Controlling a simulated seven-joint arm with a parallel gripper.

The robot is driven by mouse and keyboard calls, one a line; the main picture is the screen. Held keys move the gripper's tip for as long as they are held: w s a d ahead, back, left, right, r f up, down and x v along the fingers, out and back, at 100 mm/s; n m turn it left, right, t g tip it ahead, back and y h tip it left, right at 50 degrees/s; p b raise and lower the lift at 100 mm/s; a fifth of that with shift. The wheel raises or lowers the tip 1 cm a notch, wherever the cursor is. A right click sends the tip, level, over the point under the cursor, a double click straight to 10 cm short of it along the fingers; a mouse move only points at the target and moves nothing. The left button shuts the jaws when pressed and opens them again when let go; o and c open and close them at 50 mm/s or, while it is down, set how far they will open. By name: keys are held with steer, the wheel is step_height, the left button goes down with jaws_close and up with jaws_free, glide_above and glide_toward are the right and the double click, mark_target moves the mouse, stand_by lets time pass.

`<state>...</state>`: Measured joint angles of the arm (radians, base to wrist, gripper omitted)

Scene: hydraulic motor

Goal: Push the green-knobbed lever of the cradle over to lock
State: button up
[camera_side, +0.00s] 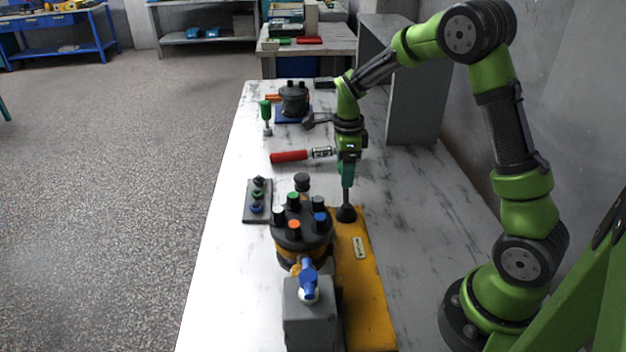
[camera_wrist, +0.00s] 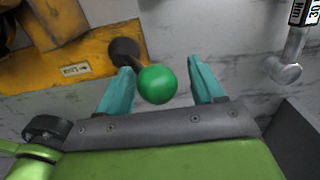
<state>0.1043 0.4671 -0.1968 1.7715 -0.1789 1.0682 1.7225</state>
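The yellow cradle (camera_side: 365,290) lies along the table, with the dark motor body (camera_side: 302,238) and its coloured caps on its left. Its lever (camera_side: 346,198) stands about upright from a black round base. The lever's green knob (camera_wrist: 157,84) shows in the wrist view; in the side view my gripper hides it. A lock label with an arrow (camera_wrist: 75,70) is on the cradle beside the lever base (camera_wrist: 125,52). My gripper (camera_side: 347,180) points down over the lever. In the wrist view its teal fingers (camera_wrist: 160,78) are apart, with the knob between them, closer to the left finger.
A grey block with a blue handle (camera_side: 308,282) stands at the front. A plate with small plugs (camera_side: 257,203), a red-handled tool (camera_side: 290,156), a green-handled tool (camera_side: 265,112) and a dark unit on a blue base (camera_side: 293,100) lie farther back. Table right of the cradle is clear.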

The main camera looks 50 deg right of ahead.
steer(key=shift+d, duration=0.1)
steer(key=shift+r, duration=3.05)
steer(key=shift+a+r, duration=0.1)
steer(key=shift+a, duration=0.15)
steer(key=s+a+r+n+t, duration=0.2)
steer(key=s+a+r+n, duration=0.1)
steer(key=n, duration=0.4)
steer(key=s+a+r+n+t+y, duration=0.1)
steer(key=s+a+r+n+t, duration=0.1)
steer(key=s+a+n, duration=0.4)
steer(key=s+a+r+n+t+y, duration=0.1)
steer(key=s+a+r+n+t, duration=0.2)
steer(key=s+n, duration=0.5)
steer(key=shift+s+a+r+n, duration=0.25)
steer(key=shift+a+r+n, duration=0.65)
steer(key=shift+a+n, duration=0.1)
